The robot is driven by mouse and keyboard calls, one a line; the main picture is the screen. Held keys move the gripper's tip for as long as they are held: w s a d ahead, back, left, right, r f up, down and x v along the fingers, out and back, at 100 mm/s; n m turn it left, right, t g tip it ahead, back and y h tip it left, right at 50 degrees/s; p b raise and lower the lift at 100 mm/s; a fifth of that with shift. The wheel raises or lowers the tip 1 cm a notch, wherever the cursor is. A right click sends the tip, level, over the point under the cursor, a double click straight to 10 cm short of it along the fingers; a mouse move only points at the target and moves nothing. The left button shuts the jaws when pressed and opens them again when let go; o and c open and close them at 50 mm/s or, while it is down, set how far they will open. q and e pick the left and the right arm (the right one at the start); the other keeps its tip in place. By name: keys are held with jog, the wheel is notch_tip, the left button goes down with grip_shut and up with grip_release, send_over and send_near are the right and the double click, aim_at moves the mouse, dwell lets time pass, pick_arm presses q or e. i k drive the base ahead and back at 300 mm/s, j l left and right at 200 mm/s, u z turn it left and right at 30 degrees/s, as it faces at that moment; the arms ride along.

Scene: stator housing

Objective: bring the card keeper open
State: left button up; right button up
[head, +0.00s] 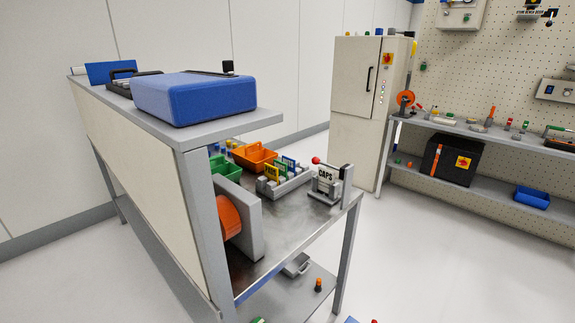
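At this size I cannot tell whether the keeper is open or shut. Neither of my grippers is in the head view.
Left of the stand are a grey rack of coloured cards (283,179), an orange bin (254,157) and a green bin (226,168). A grey block with an orange disc (243,219) stands at the shelf's near side. A blue case (195,97) lies on top. The floor at right is clear.

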aim_at(327, 165)
jog(key=z, duration=0.55)
jog(key=l+z, duration=0.6)
jog(key=z, duration=0.2)
jog(key=l+z, duration=0.6)
jog(key=z, duration=0.2)
jog(key=i+l+z, duration=0.2)
jog(key=z, duration=0.2)
jog(key=i+l+z, duration=0.4)
jog(key=i+l, duration=0.6)
jog(key=i+j+u, duration=0.15)
jog(key=i+u, duration=0.75)
jog(key=i+l+u, duration=0.2)
jog(key=i+u, duration=0.2)
jog(key=i, duration=0.15)
jog(key=i+j+u, duration=0.15)
jog(key=i+u, duration=0.7)
jog(key=i, duration=0.15)
jog(key=i+l+u, duration=0.15)
jog(key=i+u, duration=0.25)
jog(key=i+l+u, duration=0.4)
jog(key=i, duration=0.15)
jog(key=i+j+u, duration=0.3)
jog(key=i+u, duration=0.15)
jog(key=i, duration=0.3)
jog(key=i+u, duration=0.5)
jog(key=i, duration=0.25)
jog(key=i+l+u, duration=0.2)
jog(key=i+u, duration=0.25)
jog(key=i, duration=0.3)
